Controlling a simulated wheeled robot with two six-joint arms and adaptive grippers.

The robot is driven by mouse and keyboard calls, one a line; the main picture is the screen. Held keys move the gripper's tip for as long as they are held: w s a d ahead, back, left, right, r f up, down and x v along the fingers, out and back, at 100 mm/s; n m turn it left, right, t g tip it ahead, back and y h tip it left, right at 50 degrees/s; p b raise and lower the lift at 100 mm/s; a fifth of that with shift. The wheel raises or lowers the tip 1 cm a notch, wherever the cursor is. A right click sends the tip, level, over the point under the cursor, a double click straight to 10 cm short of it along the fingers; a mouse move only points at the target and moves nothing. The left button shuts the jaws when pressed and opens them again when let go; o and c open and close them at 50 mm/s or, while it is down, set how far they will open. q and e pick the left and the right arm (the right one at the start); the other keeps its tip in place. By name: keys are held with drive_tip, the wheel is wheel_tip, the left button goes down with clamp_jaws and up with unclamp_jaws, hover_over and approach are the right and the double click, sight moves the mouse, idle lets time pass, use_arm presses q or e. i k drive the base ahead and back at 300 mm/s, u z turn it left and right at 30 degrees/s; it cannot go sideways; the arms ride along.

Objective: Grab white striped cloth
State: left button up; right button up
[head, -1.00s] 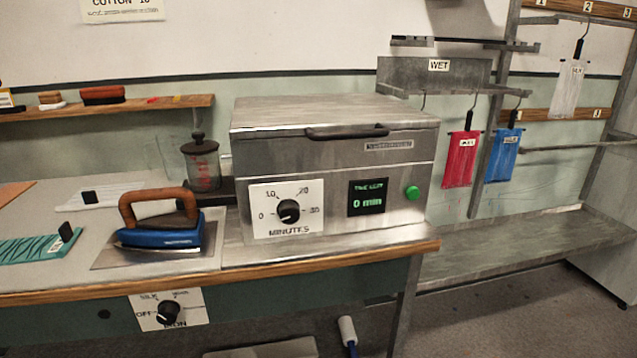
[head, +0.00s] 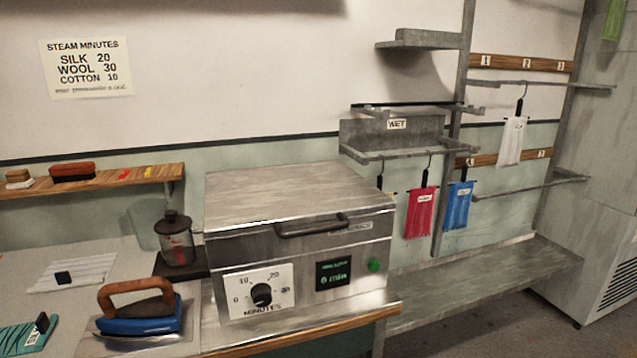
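A white cloth with faint grey stripes (head: 92,268) lies flat on the worktop at the left of the head view, with a small black clip on it. It lies behind the blue iron. Another white cloth (head: 511,141) hangs from a hook on the rack at the right; it looks plain, though fine marks on it are too small to tell. Neither of my grippers is in view.
A blue iron with a wooden handle (head: 140,320) stands in front of the striped cloth. A teal patterned cloth (head: 14,340) lies at the left edge. A jar (head: 175,245) and a closed metal steamer (head: 300,205) stand to the right. Red (head: 420,212) and blue (head: 458,205) cloths hang beyond.

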sight(74, 266)
drive_tip(key=u, duration=2.75)
drive_tip(key=i, duration=2.35)
drive_tip(key=z, duration=2.45)
